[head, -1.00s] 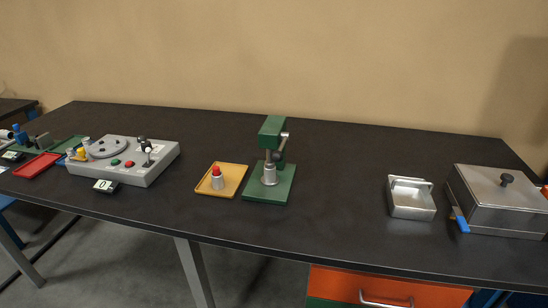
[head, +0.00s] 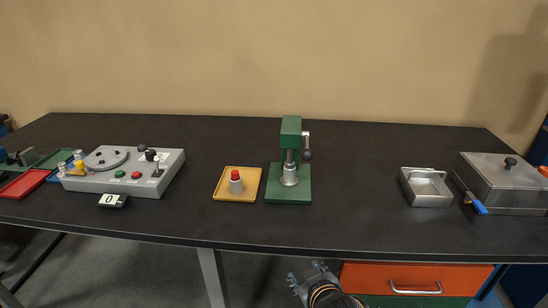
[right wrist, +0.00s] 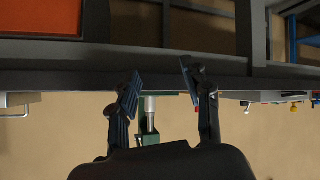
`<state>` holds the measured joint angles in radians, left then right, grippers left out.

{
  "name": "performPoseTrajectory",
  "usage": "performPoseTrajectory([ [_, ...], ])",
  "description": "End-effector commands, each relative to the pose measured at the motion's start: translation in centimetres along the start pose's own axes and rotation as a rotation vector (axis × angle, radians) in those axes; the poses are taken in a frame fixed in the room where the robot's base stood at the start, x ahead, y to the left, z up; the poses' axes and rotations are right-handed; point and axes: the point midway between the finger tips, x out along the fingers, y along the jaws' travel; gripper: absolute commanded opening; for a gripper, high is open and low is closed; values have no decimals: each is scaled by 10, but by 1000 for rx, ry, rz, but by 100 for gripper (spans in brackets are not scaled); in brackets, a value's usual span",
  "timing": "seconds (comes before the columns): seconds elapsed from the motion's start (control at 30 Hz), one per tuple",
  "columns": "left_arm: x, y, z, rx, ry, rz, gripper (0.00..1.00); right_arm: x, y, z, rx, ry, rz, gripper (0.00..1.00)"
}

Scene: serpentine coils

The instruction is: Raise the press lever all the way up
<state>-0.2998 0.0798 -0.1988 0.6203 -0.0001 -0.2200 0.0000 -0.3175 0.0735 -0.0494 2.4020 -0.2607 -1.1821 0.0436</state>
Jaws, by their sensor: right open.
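The green press (head: 291,160) stands on the dark bench, near the middle in the head view. Its lever (head: 307,147) is on the right side, with a light arm at the top and a dark knob hanging down at its lower end. My right gripper (head: 305,277) is below the bench's front edge, apart from the press. In the right wrist view, which appears upside down, my right gripper (right wrist: 161,80) is open and empty, with the press (right wrist: 150,128) beyond its fingers. My left gripper is out of view.
A yellow tray (head: 221,194) with a red-capped piece (head: 235,182) lies left of the press. A grey control box (head: 130,180) is farther left. A metal tray (head: 427,199) and lidded metal box (head: 500,196) stand right. The bench's front edge (head: 260,246) lies between my right gripper and the press.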

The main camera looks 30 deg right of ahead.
Motion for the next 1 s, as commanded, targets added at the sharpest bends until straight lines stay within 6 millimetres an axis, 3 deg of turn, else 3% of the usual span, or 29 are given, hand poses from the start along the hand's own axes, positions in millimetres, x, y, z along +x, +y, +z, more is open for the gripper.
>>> performPoseTrajectory([
  [0.03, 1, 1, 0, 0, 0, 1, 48, -8, 19, -38, 21, 106, 58, 48],
  [0.1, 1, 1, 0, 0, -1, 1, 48, -19, 42, -82, 39, 238, 133, 48],
  [0.2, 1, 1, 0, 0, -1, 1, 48, -36, 69, -131, 57, 396, 224, 48],
  [0.3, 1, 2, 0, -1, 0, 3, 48, -52, 86, -161, 63, 501, 287, 48],
  [0.4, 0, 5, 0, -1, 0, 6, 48, -58, 95, -175, 64, 549, 317, 48],
  [0.53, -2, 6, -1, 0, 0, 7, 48, -51, 99, -184, 63, 556, 320, 48],
  [1.0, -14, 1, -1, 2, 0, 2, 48, 26, 128, -230, 62, 551, 319, 48],
])
